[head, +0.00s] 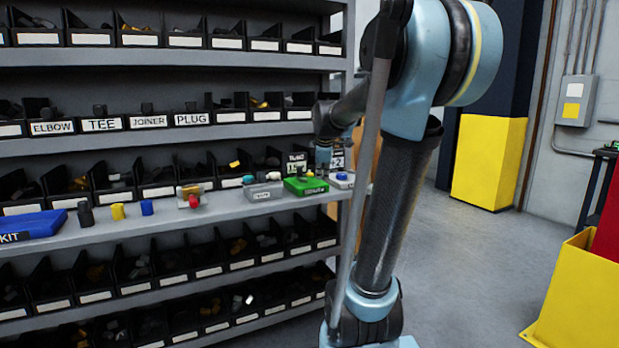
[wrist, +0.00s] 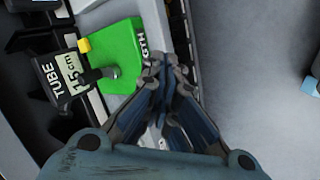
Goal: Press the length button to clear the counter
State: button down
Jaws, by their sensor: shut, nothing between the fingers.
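The green box (head: 305,186) stands on the shelf's middle ledge. In the wrist view the green box (wrist: 122,55) carries a yellow piece (wrist: 84,45), a dark knob (wrist: 100,74) and lettering ending in "GTH" (wrist: 144,42). A dark counter display (wrist: 62,80) beside it reads "TUBE 15 cm". My gripper (wrist: 160,72) is shut and empty, its tips over or beside the box's edge near the lettering. I cannot tell whether it touches anything. In the head view my gripper (head: 323,168) is small and partly hidden. I cannot make out a separate length button.
A grey box (head: 262,192) stands left of the green box, and a white one (head: 342,181) right of it. Black, yellow and blue pieces and a blue kit tray (head: 32,226) lie farther left. Part bins fill the shelves above and below.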

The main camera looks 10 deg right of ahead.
jog(key=w+r+n+t, duration=0.1)
jog(key=w+r+n, duration=0.2)
jog(key=w, duration=0.8)
jog(key=w+r+n+t, duration=0.1)
jog(key=w+r+n, duration=0.2)
jog(key=w+n, duration=0.4)
jog(key=w, duration=0.5)
jog(key=shift+w+r+t, duration=0.3)
jog(key=shift+r+t, duration=0.1)
jog(key=shift+f, duration=0.1)
send_over(310, 175)
jog(key=w+d, duration=0.1)
jog(key=shift+w+f, duration=0.2)
jog(key=shift+f, duration=4.1)
jog(key=shift+f, duration=0.1)
jog(key=shift+f, duration=0.25)
jog(key=shift+s+f, duration=0.1)
jog(key=shift+f, duration=0.4)
jog(key=shift+r, duration=0.95)
